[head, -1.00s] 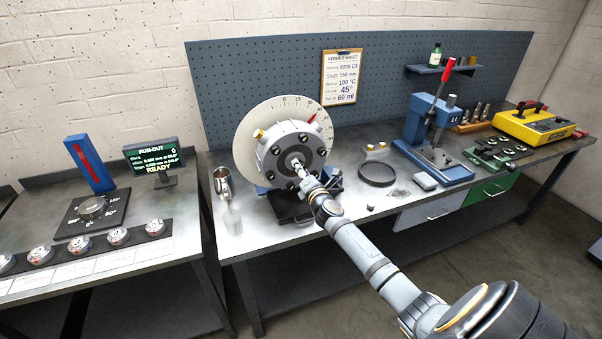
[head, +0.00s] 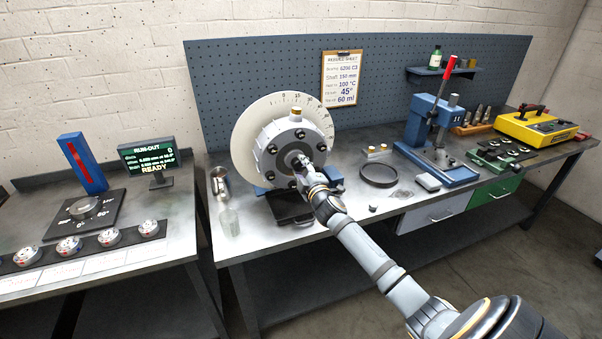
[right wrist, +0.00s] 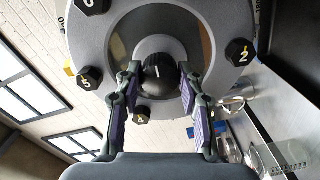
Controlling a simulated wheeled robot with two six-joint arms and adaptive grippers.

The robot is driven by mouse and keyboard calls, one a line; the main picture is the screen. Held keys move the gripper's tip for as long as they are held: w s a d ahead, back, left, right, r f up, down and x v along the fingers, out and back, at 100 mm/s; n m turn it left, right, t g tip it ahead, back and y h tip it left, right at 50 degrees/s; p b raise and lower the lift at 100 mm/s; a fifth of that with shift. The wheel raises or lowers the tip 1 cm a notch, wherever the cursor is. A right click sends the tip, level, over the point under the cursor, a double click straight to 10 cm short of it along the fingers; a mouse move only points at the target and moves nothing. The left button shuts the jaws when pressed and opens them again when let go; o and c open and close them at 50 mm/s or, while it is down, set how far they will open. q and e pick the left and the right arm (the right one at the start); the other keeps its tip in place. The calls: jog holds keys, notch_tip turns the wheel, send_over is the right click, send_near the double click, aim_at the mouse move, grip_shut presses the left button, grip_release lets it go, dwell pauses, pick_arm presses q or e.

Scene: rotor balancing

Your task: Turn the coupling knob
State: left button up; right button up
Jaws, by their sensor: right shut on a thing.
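The coupling knob (right wrist: 158,78) is a dark ribbed knob with a white mark at the centre of the rotor's face in the right wrist view. My right gripper (right wrist: 158,70) has a finger on each side of it and is shut on it. In the head view the right gripper (head: 303,163) reaches the hub of the round grey rotor housing (head: 276,140) from the front right and hides the knob. A brass-coloured piece (head: 295,115) sits at the housing's top. A pale graduated dial (head: 246,127) stands behind it. My left gripper is not in view.
Numbered black bolts, such as one marked 2 (right wrist: 240,52), ring the face. A metal cup (head: 220,182) and a clear beaker (head: 230,222) stand left of the rotor. A black ring (head: 378,185) lies to its right. A display (head: 148,157) reads READY.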

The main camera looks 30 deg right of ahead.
jog(key=m, duration=0.1)
jog(key=m+b, duration=0.2)
jog(key=shift+f+m, duration=0.25)
jog(key=shift+m, duration=0.15)
jog(key=m+b, duration=0.2)
jog(key=m, duration=0.2)
jog(key=shift+m+b, duration=0.3)
jog(key=shift+b, duration=0.1)
jog(key=m+b, duration=0.2)
jog(key=m, duration=0.2)
jog(key=shift+a+r+m+b, duration=0.1)
jog(key=shift+m+b, duration=0.7)
jog(key=shift+m, duration=0.8)
jog(key=o, duration=1.2)
